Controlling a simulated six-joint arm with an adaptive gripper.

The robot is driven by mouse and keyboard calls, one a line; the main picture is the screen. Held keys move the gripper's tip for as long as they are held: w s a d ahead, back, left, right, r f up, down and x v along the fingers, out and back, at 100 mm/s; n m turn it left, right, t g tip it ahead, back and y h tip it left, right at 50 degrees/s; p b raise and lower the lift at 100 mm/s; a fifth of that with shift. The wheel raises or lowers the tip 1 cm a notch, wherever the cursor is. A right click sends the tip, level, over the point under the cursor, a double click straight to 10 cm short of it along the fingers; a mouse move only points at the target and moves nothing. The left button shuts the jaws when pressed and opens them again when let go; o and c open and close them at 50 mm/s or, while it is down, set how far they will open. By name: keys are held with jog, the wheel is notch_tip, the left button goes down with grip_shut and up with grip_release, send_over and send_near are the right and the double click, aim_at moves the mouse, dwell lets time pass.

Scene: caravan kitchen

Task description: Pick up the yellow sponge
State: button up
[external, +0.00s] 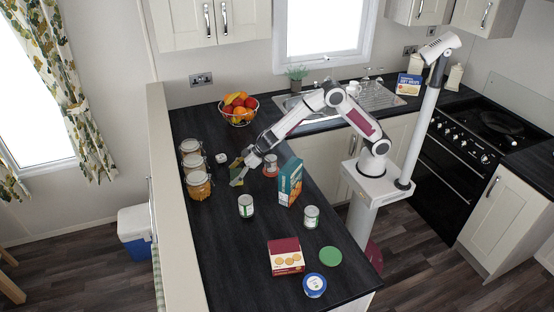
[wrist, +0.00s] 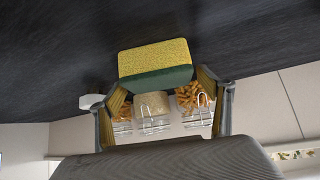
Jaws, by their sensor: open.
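The yellow sponge (wrist: 155,58) has a dark green underside and lies on the dark worktop. In the wrist view it sits just ahead of my gripper (wrist: 163,88), roughly between the two spread fingertips, with a gap at the left finger. Its right end is close to the right finger; I cannot tell whether they touch. In the external view the sponge (external: 236,163) is partly hidden by my gripper (external: 238,180), which is low over the worktop. My gripper is open and holds nothing.
Glass jars (external: 197,186) line the wall side, left of my gripper, with a small white object (external: 221,158) close by. A can (external: 245,206) stands in front. A fruit bowl (external: 239,118) is behind.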

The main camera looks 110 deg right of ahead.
aim_at(234, 173)
dwell(0.4)
jog(key=c, duration=1)
jog(key=shift+s+d+r, duration=0.15)
jog(key=shift+r, duration=0.4)
jog(key=shift+r, duration=3.05)
jog(key=shift+s+d, duration=2.05)
jog(key=shift+s, duration=0.5)
jog(key=shift+s+d, duration=2.1)
jog(key=shift+s, duration=0.4)
jog(key=shift+s+d, duration=2.05)
jog(key=shift+s, duration=0.5)
